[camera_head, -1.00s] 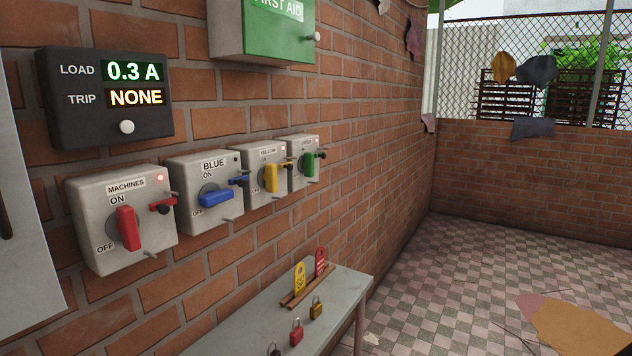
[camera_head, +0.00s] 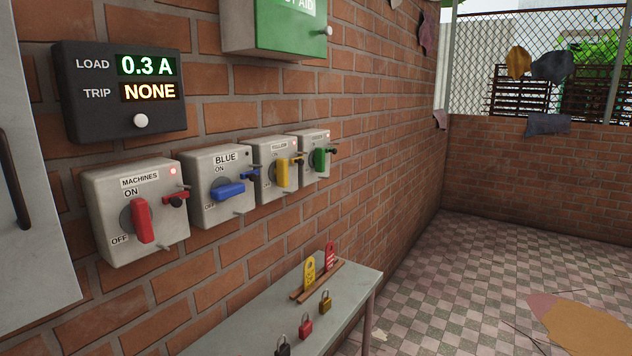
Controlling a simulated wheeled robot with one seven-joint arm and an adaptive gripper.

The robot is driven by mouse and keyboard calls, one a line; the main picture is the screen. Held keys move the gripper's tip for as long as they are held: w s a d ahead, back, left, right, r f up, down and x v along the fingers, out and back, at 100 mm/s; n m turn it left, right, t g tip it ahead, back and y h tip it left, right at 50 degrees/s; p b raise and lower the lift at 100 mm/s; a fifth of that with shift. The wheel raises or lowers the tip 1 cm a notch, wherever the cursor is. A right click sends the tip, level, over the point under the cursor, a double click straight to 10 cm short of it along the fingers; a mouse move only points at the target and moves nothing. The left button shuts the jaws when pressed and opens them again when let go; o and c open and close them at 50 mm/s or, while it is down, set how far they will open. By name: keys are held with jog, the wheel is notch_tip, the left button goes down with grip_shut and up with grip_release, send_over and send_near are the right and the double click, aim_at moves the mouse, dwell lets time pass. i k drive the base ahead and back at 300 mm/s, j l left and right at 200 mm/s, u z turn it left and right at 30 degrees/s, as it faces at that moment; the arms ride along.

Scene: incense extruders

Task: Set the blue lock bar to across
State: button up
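The blue switch box (camera_head: 220,182) hangs on the brick wall between the red machines box and the yellow box. Its blue handle (camera_head: 229,191) lies about sideways, toward OFF. The small blue lock bar (camera_head: 250,175) sits at the box's right side, beside a small metal pin; its exact setting is too small to tell. The indicator on the blue box looks dark. My gripper is not in view.
The machines box (camera_head: 138,212) has a lit red lamp. The yellow box (camera_head: 276,168) and green box (camera_head: 310,155) are to the right. A narrow table (camera_head: 335,298) below holds padlocks (camera_head: 306,326) and tags (camera_head: 310,271). A grey cabinet (camera_head: 35,200) stands at left.

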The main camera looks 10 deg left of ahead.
aim_at(251, 175)
jog(key=i+u, duration=0.55)
jog(key=u, duration=0.15)
jog(key=i+u, duration=0.35)
jog(key=k+l, duration=0.05)
